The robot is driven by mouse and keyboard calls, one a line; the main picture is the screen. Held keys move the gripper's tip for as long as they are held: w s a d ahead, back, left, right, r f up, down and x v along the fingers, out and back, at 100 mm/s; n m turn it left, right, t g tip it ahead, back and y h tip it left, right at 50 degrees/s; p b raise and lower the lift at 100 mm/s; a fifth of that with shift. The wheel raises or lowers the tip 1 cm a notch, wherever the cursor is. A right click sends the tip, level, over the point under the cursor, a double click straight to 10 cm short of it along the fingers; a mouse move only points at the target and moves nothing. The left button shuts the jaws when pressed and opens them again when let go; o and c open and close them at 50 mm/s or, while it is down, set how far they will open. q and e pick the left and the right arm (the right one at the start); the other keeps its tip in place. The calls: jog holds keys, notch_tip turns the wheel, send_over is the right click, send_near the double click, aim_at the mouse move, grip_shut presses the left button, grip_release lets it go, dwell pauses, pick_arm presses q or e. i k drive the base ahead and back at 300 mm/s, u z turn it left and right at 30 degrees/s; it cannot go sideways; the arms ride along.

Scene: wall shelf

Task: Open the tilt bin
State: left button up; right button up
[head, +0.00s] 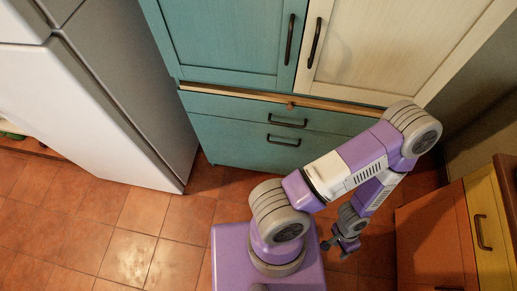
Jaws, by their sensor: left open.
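No front is plainly recognisable as the tilt bin. The teal lower cabinet (235,150) has a front with a dark bar handle (287,123) and another dark handle (283,141) below it. Both fronts look shut. My left gripper (336,248) is open and empty. It hangs low over the floor, right of my purple base and left of the orange cabinet. It is well apart from the teal cabinet's handles. My right gripper is not in view.
A teal door (225,40) and a cream door (380,50) are shut above a wooden ledge (270,97). A white fridge (75,120) stands at left. An orange cabinet (430,240) and a yellow front (483,225) stand at right. Tiled floor (130,235) is free at lower left.

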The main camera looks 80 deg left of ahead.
aim_at(266, 148)
jog(key=u, duration=3)
jog(key=i, duration=0.25)
jog(key=u, duration=0.55)
